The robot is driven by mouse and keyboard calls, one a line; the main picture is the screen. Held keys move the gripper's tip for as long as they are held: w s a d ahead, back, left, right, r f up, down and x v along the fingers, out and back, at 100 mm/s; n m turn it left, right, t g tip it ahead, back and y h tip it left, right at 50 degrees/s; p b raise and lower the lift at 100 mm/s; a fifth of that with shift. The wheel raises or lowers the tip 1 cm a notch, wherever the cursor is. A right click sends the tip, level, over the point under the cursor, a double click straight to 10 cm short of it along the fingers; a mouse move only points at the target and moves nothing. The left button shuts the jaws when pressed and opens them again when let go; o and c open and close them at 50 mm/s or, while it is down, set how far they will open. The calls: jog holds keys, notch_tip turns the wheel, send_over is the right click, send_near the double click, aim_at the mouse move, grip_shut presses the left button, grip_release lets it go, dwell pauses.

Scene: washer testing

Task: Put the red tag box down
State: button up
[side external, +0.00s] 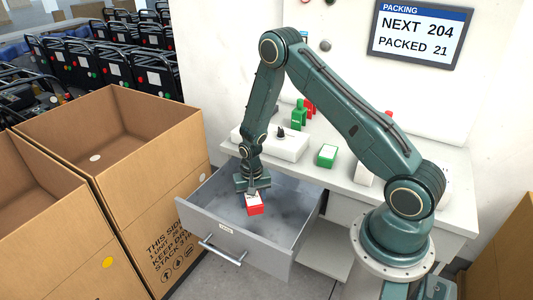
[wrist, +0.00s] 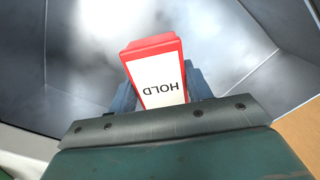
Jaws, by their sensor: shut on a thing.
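The red tag box (side external: 255,209) is a small red box with a white top. In the wrist view the red tag box (wrist: 156,72) shows the word HOLD on its white face. My gripper (side external: 252,192) points down inside the open grey drawer (side external: 199,222) and is shut on the box. In the wrist view the blue-grey fingers of my gripper (wrist: 160,90) sit on both sides of the box. The drawer's grey floor lies beyond the box. I cannot tell whether the box touches that floor.
The drawer's walls surround my gripper; its floor is otherwise bare. Behind it, the worktop (side external: 345,184) carries a green box (side external: 327,155), a white block (side external: 279,143) and green and red items. Large cardboard boxes (side external: 103,140) stand close at left. A packing screen (side external: 420,32) hangs on the wall.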

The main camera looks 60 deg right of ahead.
aim_at(254, 220)
jog(key=shift+f, duration=1.65)
jog(key=shift+f, duration=0.1)
jog(key=shift+f, duration=1.8)
jog(key=shift+f, duration=0.15)
jog(key=o, duration=1)
jog(key=shift+c, duration=0.2)
jog(key=shift+r, duration=0.2)
jog(key=shift+r, duration=6)
